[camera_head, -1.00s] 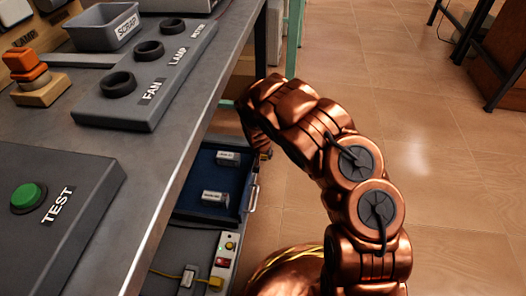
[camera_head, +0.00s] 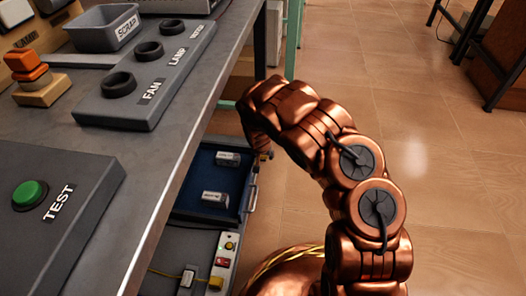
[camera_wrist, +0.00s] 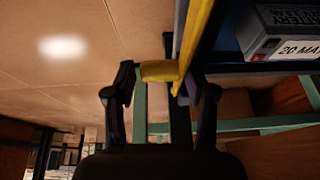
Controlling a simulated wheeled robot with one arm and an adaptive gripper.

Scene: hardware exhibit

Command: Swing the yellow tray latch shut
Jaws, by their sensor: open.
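In the wrist view, the yellow latch (camera_wrist: 160,71) shows as a short yellow piece beside a long yellow bar that runs up along the tray's edge. My gripper (camera_wrist: 158,84) is open, with one dark finger on each side of the short yellow piece. I cannot tell whether either finger touches it. The blue tray (camera_head: 199,204) sits low beside the workbench in the head view and holds two batteries. One battery (camera_wrist: 268,38) is close at the right of the wrist view. In the head view, my arm hides most of the gripper and the latch.
The workbench (camera_head: 185,135) stands at the left, with a control panel (camera_head: 115,110), a TEST button box (camera_head: 80,215) and a grey scrap bin (camera_head: 90,40). A small switch panel (camera_head: 223,262) lies below the tray. Tiled floor at the right is open.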

